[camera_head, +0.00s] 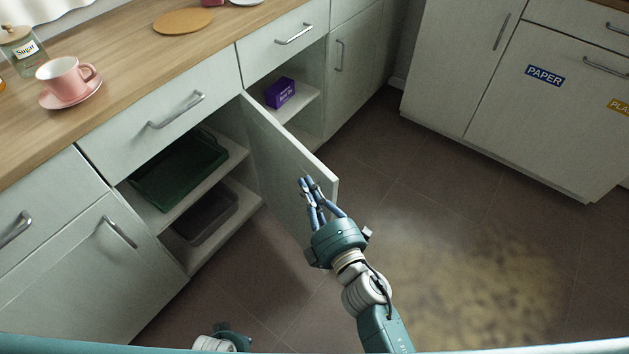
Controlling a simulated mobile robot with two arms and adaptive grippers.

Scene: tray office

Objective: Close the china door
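A pale grey cabinet door (283,160) stands open, swung out into the room from the upright between two lower compartments. No handle shows on the face turned to me, and no label marks it as the china door. My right gripper (306,179) is in front of this face, near the door's free outer edge. Its blue fingers come together at the tips with nothing between them; I cannot tell whether they touch the door. Part of my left gripper (230,338) shows at the bottom edge; its fingers are not clear.
The left compartment holds a green tray (152,190) and a dark tray (183,238). The right one holds a purple box (280,92). A pink cup (62,79) on a saucer and a sugar jar (22,50) stand on the counter (130,60).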

